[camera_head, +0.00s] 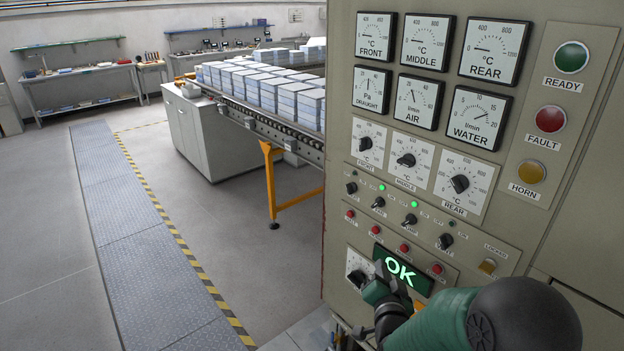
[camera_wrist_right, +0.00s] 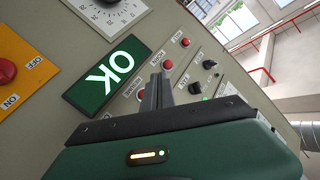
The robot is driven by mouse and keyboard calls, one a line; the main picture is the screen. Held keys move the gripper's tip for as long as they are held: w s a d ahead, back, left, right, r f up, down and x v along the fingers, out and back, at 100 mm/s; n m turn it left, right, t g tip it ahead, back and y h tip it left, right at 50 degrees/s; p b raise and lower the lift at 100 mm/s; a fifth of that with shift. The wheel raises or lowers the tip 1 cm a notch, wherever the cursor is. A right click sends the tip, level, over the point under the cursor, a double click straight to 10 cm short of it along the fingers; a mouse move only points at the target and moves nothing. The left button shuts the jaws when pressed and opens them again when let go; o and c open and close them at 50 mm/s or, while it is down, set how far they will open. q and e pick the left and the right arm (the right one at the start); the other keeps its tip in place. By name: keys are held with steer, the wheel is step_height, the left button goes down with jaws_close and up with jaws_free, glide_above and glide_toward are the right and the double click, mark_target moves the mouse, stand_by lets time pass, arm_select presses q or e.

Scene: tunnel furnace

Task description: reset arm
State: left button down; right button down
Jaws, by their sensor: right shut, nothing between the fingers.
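My right arm comes in from the lower right in the head view. Its gripper (camera_head: 396,290) is shut and empty, in front of the lower part of the control panel (camera_head: 340,215). It overlaps the lower edge of the green display reading OK (camera_head: 402,268). In the right wrist view the closed fingers (camera_wrist_right: 156,92) point at the panel beside the OK display (camera_wrist_right: 112,78) and a row of red buttons (camera_wrist_right: 168,65). I cannot tell whether the fingertips touch the panel. My left gripper is not in view.
Gauges, dials (camera_head: 407,160) and switches cover the panel, with green, red (camera_head: 551,119) and yellow lamps at right. A conveyor (camera_head: 262,123) carries stacked blocks behind. The floor at left is clear.

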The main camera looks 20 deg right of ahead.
steer(key=s+a+f+n+g+y, duration=0.5)
steer(key=s+a+f+n, duration=0.15)
steer(key=a, duration=0.25)
steer(key=s+a+f+n+g, duration=0.2)
steer(key=s+g, duration=0.1)
steer(key=s, duration=0.5)
steer(key=s+a+f+n+g+y, duration=0.1)
steer(key=s+a+f+n+g, duration=0.2)
steer(key=s, duration=0.4)
steer(key=shift+s+a+f+g, duration=0.2)
steer(key=shift+s+a+g, duration=0.15)
steer(key=shift+g, duration=0.35)
steer(key=shift+a, duration=0.15)
